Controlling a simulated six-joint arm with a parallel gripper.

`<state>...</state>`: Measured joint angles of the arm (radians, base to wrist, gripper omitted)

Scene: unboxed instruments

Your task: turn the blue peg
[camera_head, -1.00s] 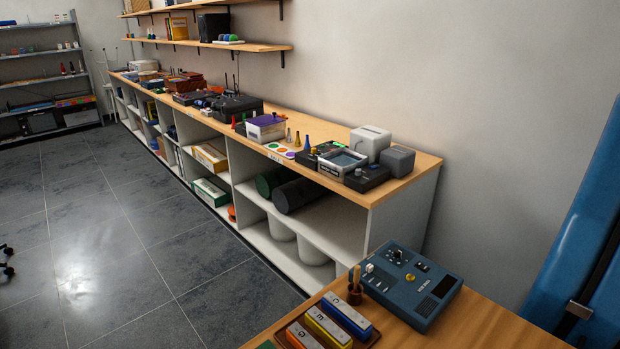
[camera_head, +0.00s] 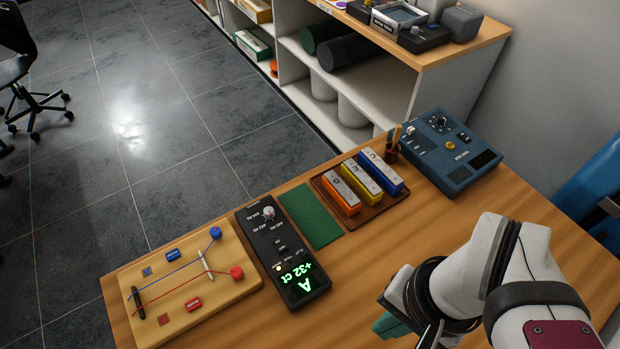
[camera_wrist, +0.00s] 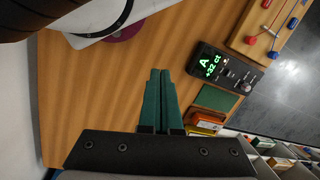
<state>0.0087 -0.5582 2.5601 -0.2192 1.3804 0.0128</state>
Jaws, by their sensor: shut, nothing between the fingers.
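The blue peg (camera_head: 215,233) stands at the far right corner of a pale wooden board (camera_head: 185,318), with a blue string running from it. It also shows in the wrist view (camera_wrist: 273,55), at the upper right. A red peg (camera_head: 237,272) with a red string sits on the same board, nearer to me. My gripper shows its green fingers (camera_wrist: 160,74) pressed together and empty, over the bare table in the wrist view. In the head view its green fingers (camera_head: 388,325) are partly hidden behind the wrist, to the right of the board and well apart from the blue peg.
A black tuner (camera_head: 283,250) reading "A +32 ct" stands between the board and my gripper. A green cloth (camera_head: 310,217), a tray of coloured bars (camera_head: 354,187) and a blue control box (camera_head: 452,150) lie further back. The wooden table (camera_head: 400,235) is bare around my gripper.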

